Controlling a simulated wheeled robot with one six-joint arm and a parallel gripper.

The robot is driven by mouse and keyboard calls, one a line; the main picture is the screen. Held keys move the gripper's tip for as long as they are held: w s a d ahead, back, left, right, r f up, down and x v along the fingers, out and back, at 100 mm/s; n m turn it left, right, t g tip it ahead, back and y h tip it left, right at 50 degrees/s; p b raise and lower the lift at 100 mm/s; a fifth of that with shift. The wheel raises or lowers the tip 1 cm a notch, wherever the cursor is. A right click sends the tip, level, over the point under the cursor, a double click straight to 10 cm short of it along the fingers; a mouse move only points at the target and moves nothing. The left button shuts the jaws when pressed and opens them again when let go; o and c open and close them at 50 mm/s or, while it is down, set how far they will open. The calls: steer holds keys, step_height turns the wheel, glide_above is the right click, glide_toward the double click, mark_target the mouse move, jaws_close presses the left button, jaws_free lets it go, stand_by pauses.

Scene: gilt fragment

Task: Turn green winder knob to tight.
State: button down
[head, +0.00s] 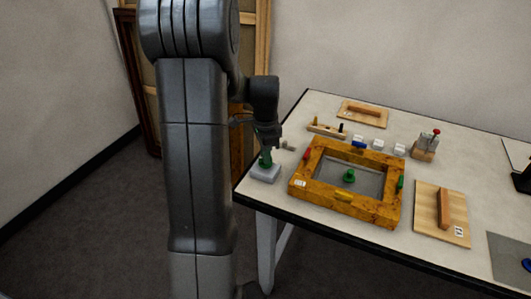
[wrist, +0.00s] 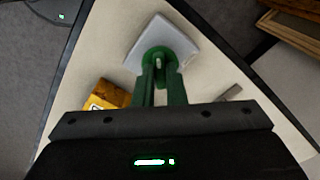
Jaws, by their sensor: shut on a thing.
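The green winder knob (wrist: 158,52) stands on a pale grey block (wrist: 185,45) at the table's left corner. The block also shows in the head view (head: 265,174). My gripper (wrist: 160,70) comes down over the knob and is shut on it, with one finger on each side. In the head view my gripper (head: 266,150) is above the block, and the knob is mostly hidden. I cannot read any tight mark.
Right of the block lies an orange wooden frame (head: 347,211) with a second green knob (head: 349,176) inside it. Wooden floats (head: 427,212), small white blocks (head: 379,144) and a wooden stand (head: 425,149) are farther along. The table's edge (head: 250,203) is close to the block.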

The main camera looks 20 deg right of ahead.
steer(key=m, duration=1.1)
steer(key=shift+m, duration=0.4)
steer(key=m, duration=0.4)
steer(key=shift+m, duration=0.3)
steer(key=shift+r+m+p, duration=0.1)
steer(key=shift+m+p, duration=0.3)
steer(key=shift+m, duration=1.6)
steer(key=c, duration=1.5)
jaws_free()
